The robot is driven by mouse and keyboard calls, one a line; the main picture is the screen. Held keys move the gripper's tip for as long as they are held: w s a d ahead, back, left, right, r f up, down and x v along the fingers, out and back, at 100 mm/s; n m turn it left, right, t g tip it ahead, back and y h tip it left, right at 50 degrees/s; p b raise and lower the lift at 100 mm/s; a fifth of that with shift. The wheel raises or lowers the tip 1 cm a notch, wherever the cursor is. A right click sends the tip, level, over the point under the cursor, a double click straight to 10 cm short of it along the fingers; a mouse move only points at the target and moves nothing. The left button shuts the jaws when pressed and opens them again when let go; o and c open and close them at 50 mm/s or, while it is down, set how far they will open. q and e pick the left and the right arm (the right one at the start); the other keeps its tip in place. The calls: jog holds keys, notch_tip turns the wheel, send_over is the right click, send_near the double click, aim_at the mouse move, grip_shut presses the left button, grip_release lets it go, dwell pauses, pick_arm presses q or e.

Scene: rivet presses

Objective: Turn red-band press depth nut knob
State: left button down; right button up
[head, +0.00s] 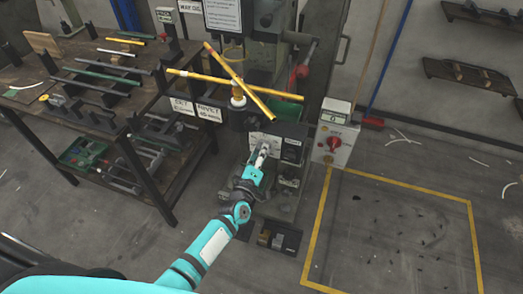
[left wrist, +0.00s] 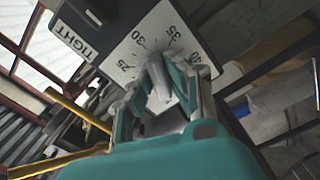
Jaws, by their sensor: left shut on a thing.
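A dial plate (left wrist: 195,40) with numbers from about 25 up to the 40s fills the upper middle of the left wrist view. In the head view this plate (head: 256,138) is on the front of the press (head: 286,150). The grey depth nut knob (left wrist: 158,95) stands out from the plate. My left gripper (head: 263,152) is shut on it, one finger on each side in the left wrist view (left wrist: 160,78). The fingers hide part of the knob and the scale. My right gripper is not in view.
Yellow bars (head: 225,75) cross above the dial. A control box (head: 333,140) with a red switch stands right of the press. A workbench (head: 60,85) with rods is at left. Yellow tape (head: 318,225) outlines floor at right. A black "TIGHT" plate (left wrist: 82,30) adjoins the dial.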

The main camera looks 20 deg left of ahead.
pick_arm(q)
jog(key=shift+f+m+p, duration=0.1)
jog(key=shift+m+p, duration=1.45)
jog(key=shift+m, duration=4.55)
jog(key=c, duration=1.3)
grip_release()
jog(key=s, duration=1.2)
jog(key=shift+s+a, duration=0.1)
jog(key=shift+a, duration=0.1)
